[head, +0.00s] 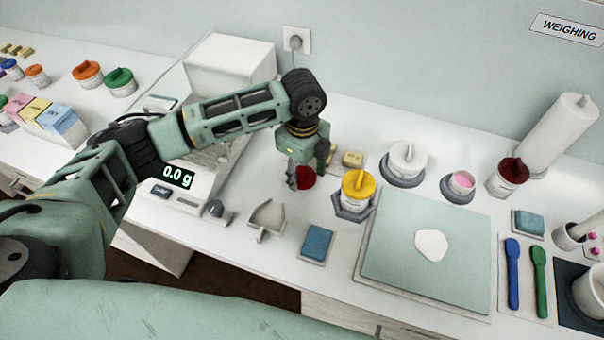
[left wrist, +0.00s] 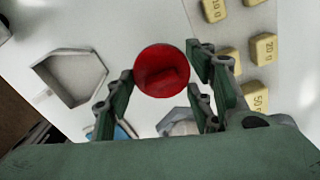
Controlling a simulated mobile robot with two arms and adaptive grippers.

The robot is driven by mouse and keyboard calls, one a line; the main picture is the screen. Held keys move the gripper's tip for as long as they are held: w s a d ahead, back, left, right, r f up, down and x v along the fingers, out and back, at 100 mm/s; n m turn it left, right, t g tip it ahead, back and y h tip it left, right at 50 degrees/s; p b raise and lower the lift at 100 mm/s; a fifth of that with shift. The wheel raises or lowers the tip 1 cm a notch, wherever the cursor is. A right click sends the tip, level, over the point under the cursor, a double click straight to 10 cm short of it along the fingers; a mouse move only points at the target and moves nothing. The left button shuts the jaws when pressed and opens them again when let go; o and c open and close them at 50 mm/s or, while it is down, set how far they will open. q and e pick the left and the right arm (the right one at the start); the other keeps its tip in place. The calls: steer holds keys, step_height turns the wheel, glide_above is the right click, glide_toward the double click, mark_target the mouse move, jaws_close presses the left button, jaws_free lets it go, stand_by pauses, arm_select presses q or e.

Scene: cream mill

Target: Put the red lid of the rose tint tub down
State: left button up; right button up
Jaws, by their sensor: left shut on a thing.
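My left gripper (head: 308,178) is shut on the red lid (head: 306,181), low over the white counter between the scale and the yellow-lidded tub. In the left wrist view the round red lid (left wrist: 162,68) sits between the two fingers. I cannot tell whether it touches the counter. An open tub with pink contents (head: 462,182), which looks like the rose tint tub, stands on a grey base at the back right. My right gripper is not in view.
The yellow-lidded tub (head: 358,188) stands close right of the gripper. Yellow weights (left wrist: 263,50) lie beside the lid. The scale (head: 185,185) reads 0.0 g. A pale green mat (head: 385,270) lies right.

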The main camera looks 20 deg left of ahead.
mark_target(303, 171)
arm_select(q)
step_height(303, 171, down, 2)
steer(key=shift+f, duration=0.1)
steer(key=o, duration=0.3)
steer(key=shift+f, duration=0.15)
steer(key=o, duration=0.5)
steer(key=shift+c, duration=0.2)
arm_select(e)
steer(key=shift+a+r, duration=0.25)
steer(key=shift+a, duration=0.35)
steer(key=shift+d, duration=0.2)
arm_select(q)
steer(key=shift+r, duration=0.6)
step_height(303, 171, up, 10)
steer(key=b, duration=0.2)
steer(key=shift+d+r+b, duration=0.1)
steer(key=shift+r+b, duration=0.15)
steer(key=shift+b, duration=0.05)
steer(key=shift+r, duration=0.35)
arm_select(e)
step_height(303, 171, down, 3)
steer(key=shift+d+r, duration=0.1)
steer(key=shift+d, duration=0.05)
